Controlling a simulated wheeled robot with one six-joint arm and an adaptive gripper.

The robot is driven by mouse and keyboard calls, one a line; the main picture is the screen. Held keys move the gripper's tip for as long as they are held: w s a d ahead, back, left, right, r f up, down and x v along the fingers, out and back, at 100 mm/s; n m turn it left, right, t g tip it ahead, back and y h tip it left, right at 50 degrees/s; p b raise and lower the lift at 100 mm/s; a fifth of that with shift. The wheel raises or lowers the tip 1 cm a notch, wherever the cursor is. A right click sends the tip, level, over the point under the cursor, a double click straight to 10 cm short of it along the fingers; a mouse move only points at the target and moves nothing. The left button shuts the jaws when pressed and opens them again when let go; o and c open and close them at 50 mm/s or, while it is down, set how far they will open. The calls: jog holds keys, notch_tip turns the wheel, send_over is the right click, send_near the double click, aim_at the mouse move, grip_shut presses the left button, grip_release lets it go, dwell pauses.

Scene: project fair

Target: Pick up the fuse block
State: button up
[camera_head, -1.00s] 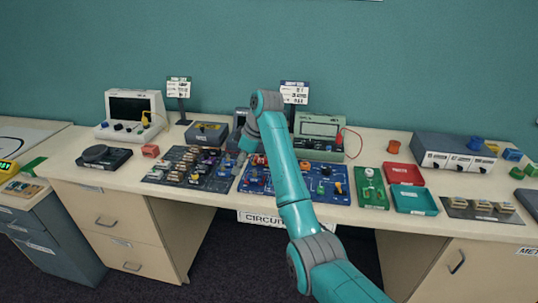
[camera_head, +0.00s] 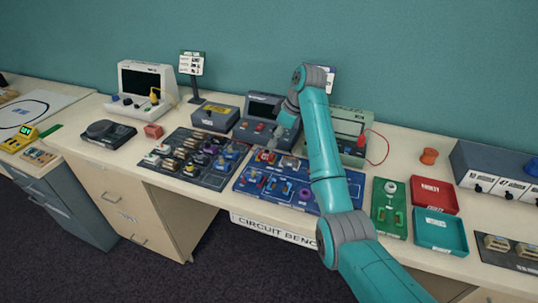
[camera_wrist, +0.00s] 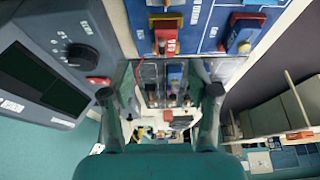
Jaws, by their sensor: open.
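No block in view can be read for certain as the fuse block. Small parts, too small to name, lie in several rows on the dark parts mat (camera_head: 208,177), which also shows in the wrist view (camera_wrist: 150,72). A small red block with a label (camera_head: 153,131) sits apart, left of the mat. My gripper (camera_head: 273,146) is in front of the dark grey meter, near the back left of the blue circuit board (camera_head: 330,203). In the wrist view my gripper (camera_wrist: 160,93) is open and empty, its fingers apart with the mat's parts showing between them.
The dark meter (camera_head: 262,112) stands close behind my gripper. A grey box (camera_head: 216,116) and a white scope (camera_head: 146,82) stand further left. Right of my arm are a green board (camera_head: 389,215), a red tray (camera_head: 433,193) and a teal tray (camera_head: 440,232).

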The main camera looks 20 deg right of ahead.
aim_at(267, 153)
jog(key=shift+x, duration=1.1)
jog(key=shift+a+f, duration=0.25)
jog(key=shift+f, duration=0.25)
jog(key=x, duration=0.4)
jog(key=shift+s+a+f, duration=0.1)
jog(key=shift+s+a, duration=0.05)
jog(key=shift+s, duration=0.1)
grip_shut()
